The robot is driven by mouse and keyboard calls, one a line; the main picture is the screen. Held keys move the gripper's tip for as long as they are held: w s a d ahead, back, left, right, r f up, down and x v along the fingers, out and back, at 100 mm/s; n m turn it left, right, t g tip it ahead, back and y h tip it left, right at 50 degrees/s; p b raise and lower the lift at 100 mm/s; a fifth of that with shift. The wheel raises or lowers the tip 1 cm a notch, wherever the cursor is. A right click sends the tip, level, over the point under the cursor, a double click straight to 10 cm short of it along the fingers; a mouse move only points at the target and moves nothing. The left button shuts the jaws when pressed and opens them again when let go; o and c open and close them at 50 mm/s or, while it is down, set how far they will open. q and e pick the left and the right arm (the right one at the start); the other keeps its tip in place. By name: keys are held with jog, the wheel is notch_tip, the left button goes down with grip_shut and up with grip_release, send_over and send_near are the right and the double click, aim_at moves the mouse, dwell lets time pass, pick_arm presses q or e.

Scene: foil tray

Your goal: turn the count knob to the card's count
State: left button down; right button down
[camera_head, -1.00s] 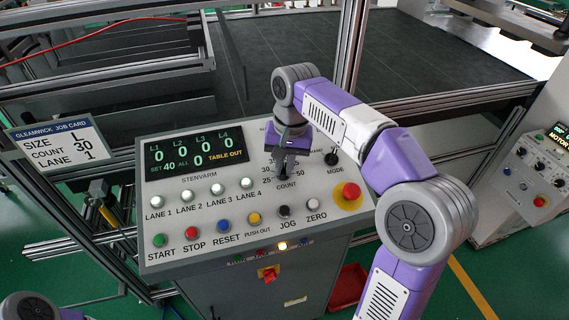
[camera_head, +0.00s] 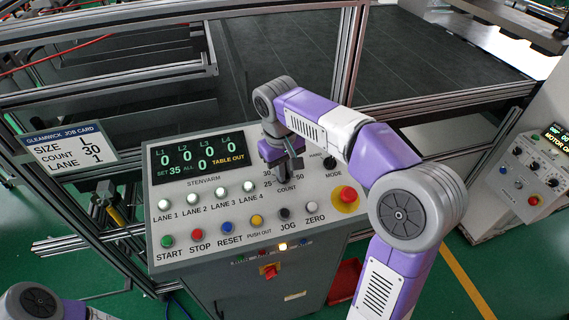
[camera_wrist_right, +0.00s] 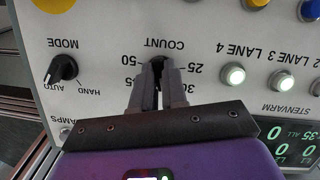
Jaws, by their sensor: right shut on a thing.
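The job card (camera_head: 66,149) at the left reads size L, count 30, lane 1. The dark count knob (camera_wrist_right: 157,66) is on the sloped grey panel (camera_head: 330,212), above its COUNT label. My right gripper (camera_head: 284,172) is over the knob from above. In the right wrist view its two fingers (camera_wrist_right: 156,75) are shut on the knob's sides and hide most of it. Scale marks 25, 30 and 50 show around it. The display (camera_head: 197,155) reads SET 35, zeros for the lanes, and TABLE OUT. My left gripper is out of view.
The black mode knob (camera_head: 330,163) is just right of the count knob. A red stop button on a yellow base (camera_head: 346,195) is to its lower right. White lane buttons (camera_head: 221,192) and a row of coloured buttons (camera_head: 230,227) fill the panel's left and front.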

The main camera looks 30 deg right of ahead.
jog(key=n+h+p, duration=0.1)
jog(key=n, duration=0.3)
jog(key=shift+a+r, duration=0.1)
jog(key=shift+n+t+h+p, duration=0.4)
jog(key=shift+n+h+p, duration=0.15)
jog(key=shift+n, duration=1.55)
jog(key=c, duration=1.2)
grip_release()
jog(key=shift+o, duration=0.2)
jog(key=v, duration=0.7)
jog(key=shift+r, duration=0.2)
